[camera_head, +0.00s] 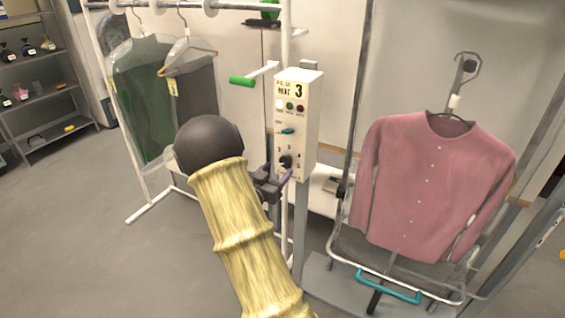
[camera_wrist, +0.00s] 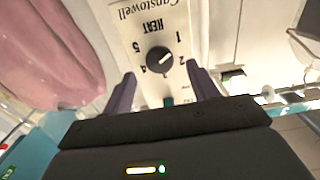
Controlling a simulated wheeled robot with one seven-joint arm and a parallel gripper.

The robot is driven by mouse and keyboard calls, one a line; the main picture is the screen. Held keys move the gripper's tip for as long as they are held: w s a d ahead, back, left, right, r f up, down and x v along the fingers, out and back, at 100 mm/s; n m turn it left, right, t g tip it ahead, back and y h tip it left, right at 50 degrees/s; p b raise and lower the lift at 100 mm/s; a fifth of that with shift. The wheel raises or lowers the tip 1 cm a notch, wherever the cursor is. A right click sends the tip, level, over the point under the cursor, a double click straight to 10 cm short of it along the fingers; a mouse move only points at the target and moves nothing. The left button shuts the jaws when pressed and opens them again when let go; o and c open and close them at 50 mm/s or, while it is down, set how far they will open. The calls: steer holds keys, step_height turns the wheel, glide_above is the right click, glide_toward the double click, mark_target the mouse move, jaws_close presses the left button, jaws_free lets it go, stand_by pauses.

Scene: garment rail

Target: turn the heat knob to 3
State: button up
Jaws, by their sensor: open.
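The heat knob (camera_wrist: 157,61) is a round black dial on the white control box (camera_head: 298,110). It also shows in the head view (camera_head: 286,161), low on the box's front. The wrist view shows the dial upside down, with HEAT printed above the knob in the picture. A pale pointer line on the knob seems to lie between 1 and 2. The 3 on the dial is not clear to me. My gripper (camera_wrist: 163,88) is open, its two purple fingers apart on either side of the dial's lower part in the picture. I see nothing between them, and contact with the knob cannot be told.
A teal switch (camera_head: 287,131) and small lamps sit above the knob on the box. A pink cardigan (camera_head: 435,185) hangs on the right. Bagged garments (camera_head: 142,95) hang from the white rail on the left. A green-handled lever (camera_head: 243,81) juts out left of the box.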

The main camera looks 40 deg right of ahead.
mark_target(284, 163)
steer(key=x, duration=0.4)
steer(key=shift+d+p, duration=0.25)
steer(key=shift+p, duration=0.1)
steer(key=c, duration=1)
